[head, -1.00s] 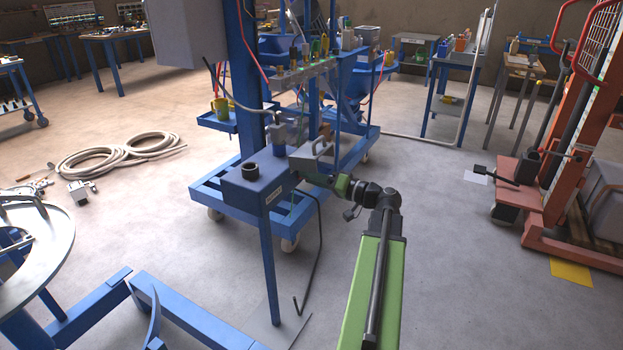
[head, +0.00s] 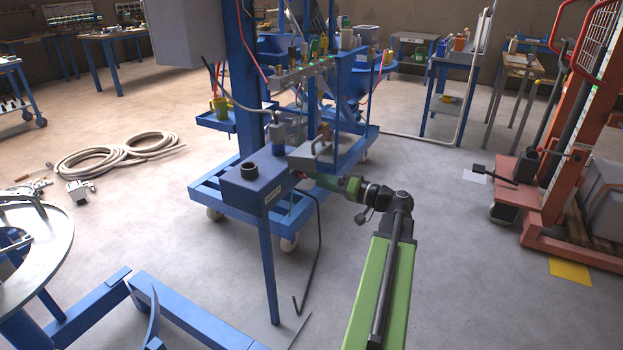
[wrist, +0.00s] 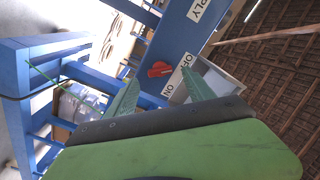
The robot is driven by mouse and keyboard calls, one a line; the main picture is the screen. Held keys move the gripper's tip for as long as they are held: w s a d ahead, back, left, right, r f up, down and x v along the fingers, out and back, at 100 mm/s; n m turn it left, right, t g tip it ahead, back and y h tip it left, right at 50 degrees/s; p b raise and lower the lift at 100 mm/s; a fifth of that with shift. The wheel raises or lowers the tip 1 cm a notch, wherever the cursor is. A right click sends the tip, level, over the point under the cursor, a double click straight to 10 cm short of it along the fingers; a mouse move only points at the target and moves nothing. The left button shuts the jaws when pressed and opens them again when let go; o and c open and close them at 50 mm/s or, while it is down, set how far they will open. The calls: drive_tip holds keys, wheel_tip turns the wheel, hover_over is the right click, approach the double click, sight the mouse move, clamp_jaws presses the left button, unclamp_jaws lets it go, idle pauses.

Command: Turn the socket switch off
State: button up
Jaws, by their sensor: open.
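The socket switch, a small red rotary knob (wrist: 160,69), sits on the blue face of the supply box in the wrist view, beside a white label (wrist: 176,85) reading OFF and ON. In the head view the blue supply box (head: 247,190) stands left of my gripper (head: 303,177); I cannot make out the knob clearly there. In the wrist view my gripper (wrist: 160,78) is open, its two green fingers spread with the knob in line between their tips. I cannot tell whether either finger touches the knob.
A black cable (head: 318,245) hangs to the floor below. The blue wheeled frame (head: 215,192) stands behind. Floor to the right is clear up to an orange lift (head: 560,200).

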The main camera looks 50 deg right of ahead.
drive_tip(key=v, duration=1.3)
drive_tip(key=shift+s, duration=0.4)
